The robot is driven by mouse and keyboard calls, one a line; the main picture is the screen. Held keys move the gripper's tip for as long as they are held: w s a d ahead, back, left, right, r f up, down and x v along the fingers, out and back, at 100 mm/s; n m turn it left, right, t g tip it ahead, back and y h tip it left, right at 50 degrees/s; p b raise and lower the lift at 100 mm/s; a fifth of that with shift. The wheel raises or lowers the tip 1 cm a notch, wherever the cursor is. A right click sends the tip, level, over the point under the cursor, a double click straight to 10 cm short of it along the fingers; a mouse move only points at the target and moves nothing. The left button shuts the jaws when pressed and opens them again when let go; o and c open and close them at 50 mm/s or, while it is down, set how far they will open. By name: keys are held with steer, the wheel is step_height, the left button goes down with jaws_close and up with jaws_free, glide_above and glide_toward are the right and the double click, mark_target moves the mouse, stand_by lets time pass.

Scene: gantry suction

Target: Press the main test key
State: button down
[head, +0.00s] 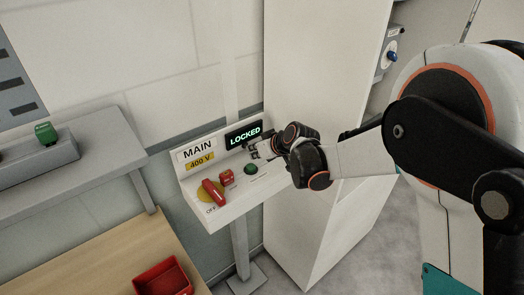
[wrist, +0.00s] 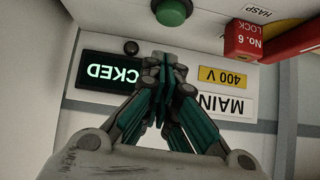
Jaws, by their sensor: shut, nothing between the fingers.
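The white MAIN 400 V panel (head: 232,205) stands on a post and has a lit display (head: 244,134) reading LOCKED. A round green button (head: 250,169) sits on its sloped face; it also shows at the top of the wrist view (wrist: 171,12). Which of these is the test key cannot be read. My gripper (head: 253,152) is shut and empty at the panel, its fingertips (wrist: 163,58) just short of the green button in the picture. Contact cannot be told.
A red handle (head: 213,192) on a yellow disc and a red lock block (head: 226,177) marked No. 6 (wrist: 243,42) are left of the green button. A tall white cabinet (head: 320,100) stands close on the right. A grey shelf and red bin (head: 162,276) are left.

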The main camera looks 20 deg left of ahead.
mark_target(253, 168)
steer(key=shift+w+a+f+b, duration=0.1)
steer(key=shift+a+f+b, duration=0.1)
steer(key=shift+f, duration=0.9)
steer(key=shift+a+f+b, duration=0.15)
steer(key=shift+a+f, duration=0.05)
steer(key=shift+f, duration=0.9)
